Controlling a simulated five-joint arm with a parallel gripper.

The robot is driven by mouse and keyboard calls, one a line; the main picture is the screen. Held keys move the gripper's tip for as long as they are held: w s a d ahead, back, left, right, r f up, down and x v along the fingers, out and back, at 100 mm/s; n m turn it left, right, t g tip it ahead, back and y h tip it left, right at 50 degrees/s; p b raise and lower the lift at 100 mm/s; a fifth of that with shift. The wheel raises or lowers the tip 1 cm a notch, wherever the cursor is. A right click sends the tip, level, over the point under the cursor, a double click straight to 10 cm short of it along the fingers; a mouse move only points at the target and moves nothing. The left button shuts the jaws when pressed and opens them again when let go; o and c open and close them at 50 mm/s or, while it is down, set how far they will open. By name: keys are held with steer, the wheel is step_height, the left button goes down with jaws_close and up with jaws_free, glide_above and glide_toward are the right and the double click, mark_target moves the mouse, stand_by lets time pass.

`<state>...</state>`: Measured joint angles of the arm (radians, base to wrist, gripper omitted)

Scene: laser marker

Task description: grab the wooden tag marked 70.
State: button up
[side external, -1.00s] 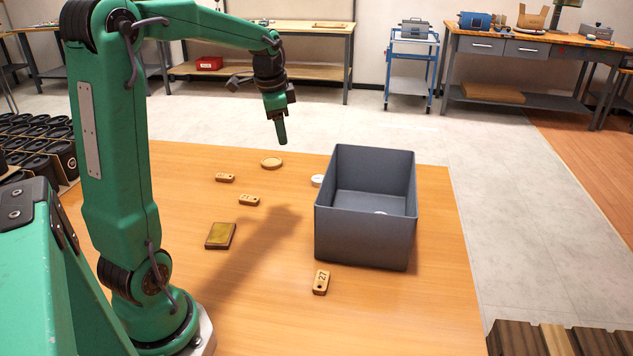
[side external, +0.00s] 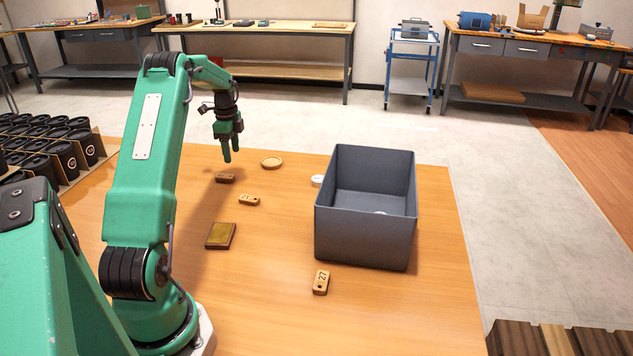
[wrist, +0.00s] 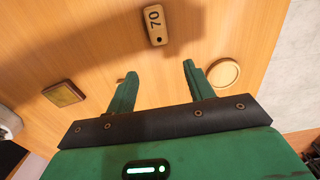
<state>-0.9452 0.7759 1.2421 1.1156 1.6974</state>
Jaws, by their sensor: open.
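The wooden tag marked 70 (wrist: 155,25) lies flat on the table, near the top edge of the wrist view, with a dark hole at its lower end. By the layout it is the small tag in shadow in the side view (side external: 225,178), where its number is not readable. My gripper (side external: 228,157) hangs above the table, its fingertips pointing down, close over that tag in the side picture. In the wrist view my gripper (wrist: 160,68) is open with nothing between its fingers, and the tag is beyond the fingertips.
Another tag (side external: 249,200), a square plate (side external: 220,236), a round wooden disc (side external: 271,162) and a tag marked 27 (side external: 321,281) lie around. A grey open bin (side external: 365,238) stands to the right, beside a white round piece (side external: 317,180). Bare table lies between them.

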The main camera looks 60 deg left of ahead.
mark_target(232, 176)
steer(key=shift+s+a+f, duration=0.3)
steer(key=shift+a+f, duration=0.15)
steer(key=shift+f, duration=1.35)
steer(key=shift+a+f, duration=0.1)
steer(key=shift+f, duration=2.45)
steer(key=shift+c, duration=0.2)
steer(key=c, duration=1)
